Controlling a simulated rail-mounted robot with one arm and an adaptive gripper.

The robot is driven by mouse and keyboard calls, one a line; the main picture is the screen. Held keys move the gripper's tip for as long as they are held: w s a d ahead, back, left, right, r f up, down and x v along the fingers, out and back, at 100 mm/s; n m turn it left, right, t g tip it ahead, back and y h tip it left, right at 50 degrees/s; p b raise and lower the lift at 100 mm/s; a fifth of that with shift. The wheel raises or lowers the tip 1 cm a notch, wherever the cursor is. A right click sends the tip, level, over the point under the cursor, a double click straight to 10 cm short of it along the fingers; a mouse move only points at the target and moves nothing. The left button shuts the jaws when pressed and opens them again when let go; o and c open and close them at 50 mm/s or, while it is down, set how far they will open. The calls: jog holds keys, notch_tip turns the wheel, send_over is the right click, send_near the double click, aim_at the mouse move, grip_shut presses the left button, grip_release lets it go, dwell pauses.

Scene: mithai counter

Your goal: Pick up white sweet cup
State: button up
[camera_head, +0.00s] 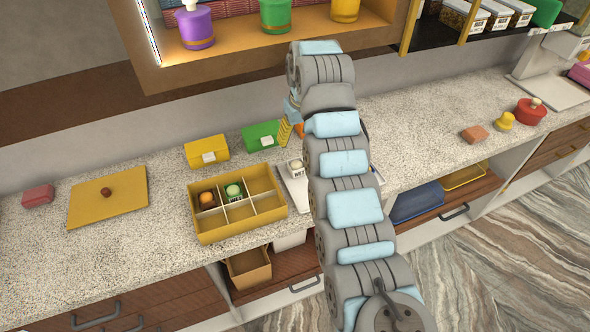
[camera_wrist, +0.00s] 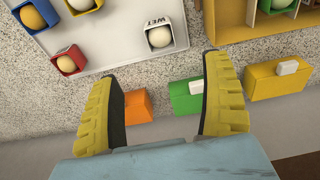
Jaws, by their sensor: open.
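The white sweet cup (camera_wrist: 160,38) holds a pale round sweet and has dark lettering on its side. It stands on the white tray (camera_wrist: 112,50); part of it also shows in the head view (camera_head: 295,168), left of my arm. My gripper (camera_wrist: 160,72) is open and empty, its two yellow fingers spread wide. In the wrist view the cup appears just above the gap between the fingertips, apart from both. In the head view my arm hides most of the tray and most of my gripper.
A red cup (camera_wrist: 69,61) and a blue cup (camera_wrist: 34,17) share the tray. A yellow divided box (camera_head: 238,221) left of the tray holds two cups, with empty compartments. Orange (camera_wrist: 138,107), green (camera_wrist: 186,98) and yellow (camera_wrist: 278,82) boxes line the back. A shelf (camera_head: 240,60) overhangs.

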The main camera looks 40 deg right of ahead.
aim_at(297, 163)
jog(key=shift+w+d+f+b, duration=0.15)
jog(key=shift+w+f+b, duration=0.25)
jog(key=shift+f, duration=2.05)
jog(key=shift+w+d+f+b, duration=0.1)
jog(key=shift+w+f+b, duration=0.35)
jog(key=shift+f, duration=1.95)
jog(key=shift+w+d+f+b, duration=0.2)
jog(key=shift+f+b, duration=0.35)
jog(key=shift+f, duration=1.9)
jog(key=c, duration=1.3)
